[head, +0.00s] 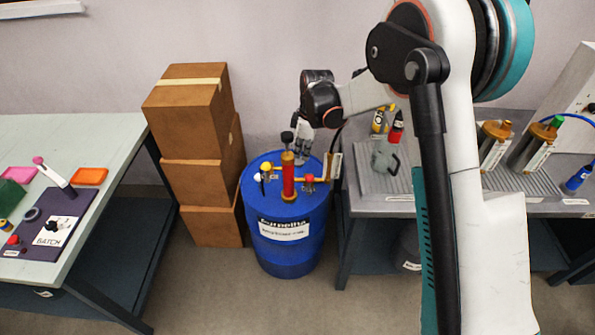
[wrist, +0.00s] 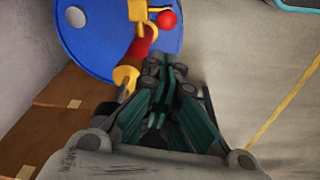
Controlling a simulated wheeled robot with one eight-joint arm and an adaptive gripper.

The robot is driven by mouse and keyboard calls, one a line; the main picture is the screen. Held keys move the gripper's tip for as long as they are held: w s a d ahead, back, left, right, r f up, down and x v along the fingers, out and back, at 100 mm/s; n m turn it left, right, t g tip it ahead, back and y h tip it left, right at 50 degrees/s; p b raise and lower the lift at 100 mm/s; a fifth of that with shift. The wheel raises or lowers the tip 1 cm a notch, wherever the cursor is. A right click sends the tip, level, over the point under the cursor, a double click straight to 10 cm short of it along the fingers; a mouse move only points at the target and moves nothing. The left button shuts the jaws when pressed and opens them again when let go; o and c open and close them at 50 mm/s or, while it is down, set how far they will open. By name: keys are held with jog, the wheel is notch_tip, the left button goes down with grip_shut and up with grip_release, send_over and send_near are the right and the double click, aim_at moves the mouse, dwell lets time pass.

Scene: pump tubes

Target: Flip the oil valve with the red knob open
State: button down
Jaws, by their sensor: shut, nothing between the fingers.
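The red knob (head: 309,179) sits on a yellow valve fitting to the right of the upright red pump tube (head: 288,180) on the blue drum (head: 283,253). In the wrist view the red knob (wrist: 167,19) is near the top, beside the red tube (wrist: 143,44) and its yellow collar (wrist: 125,75). My gripper (head: 303,154) points down just behind the pump's upper end. In the wrist view its dark fingers (wrist: 164,72) are shut and empty, short of the red knob and beside the tube. I cannot tell whether they touch the tube.
A yellow knob (head: 265,167) is left of the tube. Cardboard boxes (head: 195,140) are stacked left of the drum. A grey bench (head: 400,205) with a pump, bottles and cylinders stands close on the right. A pale table (head: 90,135) is at far left. Floor before the drum is clear.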

jog(key=shift+a+f, duration=0.1)
jog(key=shift+f, duration=0.1)
jog(key=b, duration=0.4)
send_near(309, 184)
jog(key=w+a+f, duration=0.2)
jog(key=a+f, duration=0.3)
jog(key=shift+f, duration=0.25)
jog(key=shift+w, duration=0.2)
